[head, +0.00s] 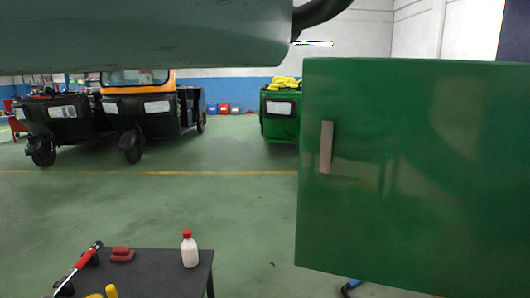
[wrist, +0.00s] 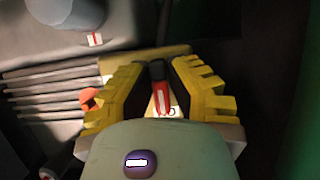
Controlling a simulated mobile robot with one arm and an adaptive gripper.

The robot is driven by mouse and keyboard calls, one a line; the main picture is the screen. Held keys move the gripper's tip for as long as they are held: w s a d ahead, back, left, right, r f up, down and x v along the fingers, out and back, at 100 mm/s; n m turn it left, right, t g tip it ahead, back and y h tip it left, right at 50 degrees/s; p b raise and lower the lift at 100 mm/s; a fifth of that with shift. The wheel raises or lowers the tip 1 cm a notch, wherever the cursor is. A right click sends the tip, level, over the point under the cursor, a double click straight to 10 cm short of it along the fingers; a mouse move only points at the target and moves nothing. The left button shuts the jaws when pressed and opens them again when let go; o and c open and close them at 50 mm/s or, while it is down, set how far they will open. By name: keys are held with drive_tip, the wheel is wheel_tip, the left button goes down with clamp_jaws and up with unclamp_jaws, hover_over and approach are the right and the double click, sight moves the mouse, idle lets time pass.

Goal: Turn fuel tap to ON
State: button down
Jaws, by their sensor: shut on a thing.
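The fuel tap shows in the wrist view as a small red lever (wrist: 161,98) with a dark upper end and a pale mark near its lower end. My gripper (wrist: 158,82) has yellow ridged fingers with dark inner pads, one on each side of the lever. It is shut on the lever, which points roughly up and down in the picture. The tap's body and any ON marking are hidden or too dark to read. The head view does not show my gripper or the tap.
In the wrist view, an orange-red knob (wrist: 90,97) sits left of the fingers by dark ribs, below a small white label (wrist: 95,39). In the head view, a large green panel (head: 420,180) fills the right. A dark table (head: 150,268) holds a white bottle (head: 190,252).

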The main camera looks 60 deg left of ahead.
drive_tip(key=shift+a+f, duration=0.1)
drive_tip(key=shift+f, duration=0.2)
drive_tip(key=c, duration=1.4)
unclamp_jaws()
drive_tip(key=o, duration=0.4)
drive_tip(key=shift+r, duration=0.25)
drive_tip(key=shift+r, duration=0.1)
drive_tip(key=shift+v, duration=5.9)
